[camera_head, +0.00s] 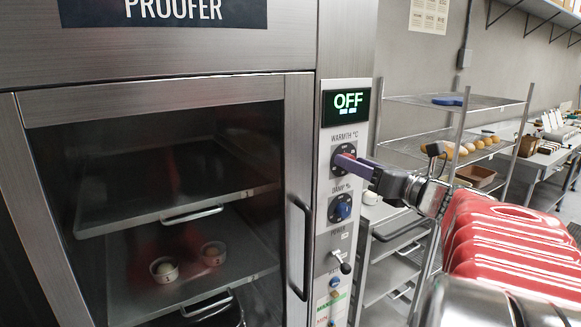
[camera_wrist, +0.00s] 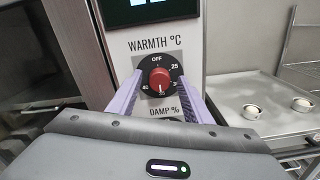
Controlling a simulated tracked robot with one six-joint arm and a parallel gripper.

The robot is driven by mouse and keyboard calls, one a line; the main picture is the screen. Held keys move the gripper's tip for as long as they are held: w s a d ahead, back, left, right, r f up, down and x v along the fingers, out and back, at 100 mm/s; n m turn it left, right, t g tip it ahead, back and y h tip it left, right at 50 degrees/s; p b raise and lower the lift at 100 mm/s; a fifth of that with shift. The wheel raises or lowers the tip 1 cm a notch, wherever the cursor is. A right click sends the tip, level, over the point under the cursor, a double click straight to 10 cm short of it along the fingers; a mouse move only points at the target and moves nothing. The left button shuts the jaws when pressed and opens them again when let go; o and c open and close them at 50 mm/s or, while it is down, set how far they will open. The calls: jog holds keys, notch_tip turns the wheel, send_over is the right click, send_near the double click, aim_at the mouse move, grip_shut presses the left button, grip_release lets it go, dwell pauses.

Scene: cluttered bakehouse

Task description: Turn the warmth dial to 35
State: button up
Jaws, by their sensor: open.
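The green display (camera_head: 346,105) above reads OFF.
The damp dial (camera_head: 341,208), a blue knob, is just below, with a power lever (camera_head: 341,262) lower down. The proofer door (camera_head: 155,95) is shut, its upright handle (camera_head: 300,245) standing left of the panel. A wire rack (camera_head: 455,105) stands at the right.

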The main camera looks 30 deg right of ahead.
jog(key=s, duration=1.3)
jog(key=shift+s+d, duration=0.2)
jog(key=shift+s, duration=0.2)
jog(key=shift+f, duration=0.1)
jog(key=w+a+f+n+g, duration=0.1)
jog(key=a+f+n+g, duration=0.65)
jog(key=f+n, duration=0.45)
jog(key=w+a+f+n+g, duration=0.1)
jog(key=a+f+n+g, duration=0.7)
jog(key=f+n, duration=0.4)
jog(key=s+a+n+t, duration=0.3)
jog(key=s+a+n, duration=0.1)
jog(key=a+n, duration=1)
jog(key=a+r, duration=0.1)
jog(key=a, duration=0.2)
jog(key=shift+n+h, duration=0.3)
jog(key=shift+n, duration=0.1)
